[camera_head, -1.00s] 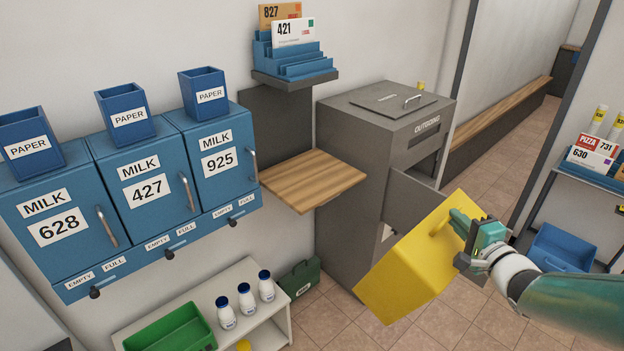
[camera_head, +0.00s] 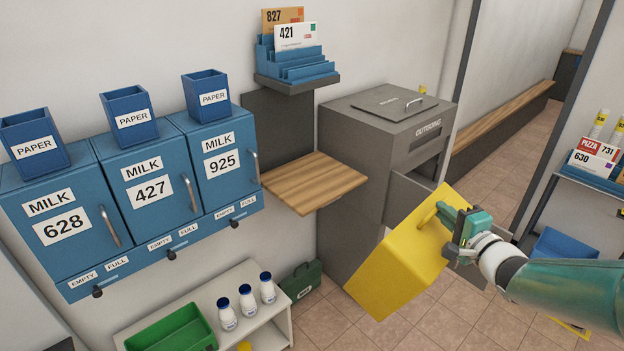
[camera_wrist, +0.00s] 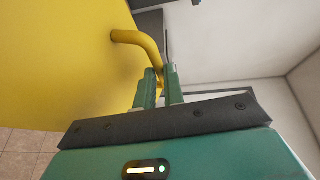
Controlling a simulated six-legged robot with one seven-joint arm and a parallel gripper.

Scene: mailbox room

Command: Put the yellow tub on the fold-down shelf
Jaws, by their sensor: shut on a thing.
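The yellow tub (camera_head: 397,272) hangs tilted in the air in front of the grey outgoing box, at the lower right of the head view. My gripper (camera_head: 446,220) is shut on the tub's bar handle at its upper right. In the wrist view the green fingers (camera_wrist: 159,88) close around the yellow handle (camera_wrist: 140,39), and the tub wall (camera_wrist: 60,60) fills the left side. The fold-down shelf (camera_head: 315,183) is a bare wooden board, folded down level on the wall, left of and above the tub and apart from it.
The grey outgoing box (camera_head: 375,150) stands right of the shelf, with an open door (camera_head: 408,198) near the tub. Blue milk boxes (camera_head: 150,190) are left of the shelf. A letter rack (camera_head: 293,65) hangs above it. A low white stand (camera_head: 262,325) holds bottles and a green tray.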

